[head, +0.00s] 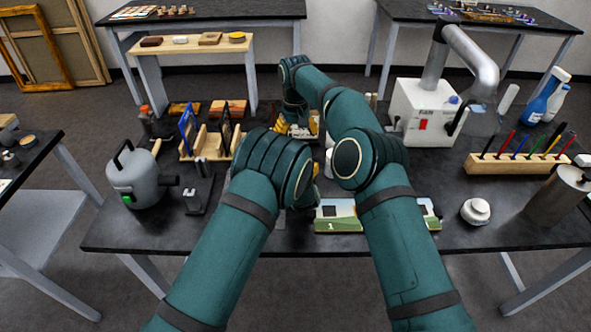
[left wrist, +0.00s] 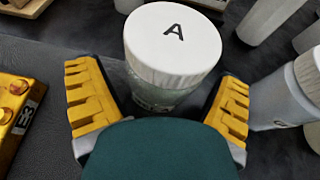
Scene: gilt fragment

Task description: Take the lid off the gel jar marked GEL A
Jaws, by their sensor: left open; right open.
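The gel jar (left wrist: 158,98) stands upright in the left wrist view, its white lid (left wrist: 172,48) marked with a black A and seated on top. My left gripper (left wrist: 160,105) is open, with one yellow finger on each side of the jar's near part. I cannot tell whether either finger touches it. In the head view my left arm hides most of this gripper and the jar. My right gripper (head: 299,128) is open at the back middle of the table, pointing down, partly hidden by its own arm.
Another white-lidded jar (left wrist: 285,98) stands close on the right in the left wrist view. A gold piece (left wrist: 14,105) lies on the left. In the head view, a grey kettle-like vessel (head: 138,178), a white extractor box (head: 423,112) and a brush rack (head: 510,164) stand on the dark table.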

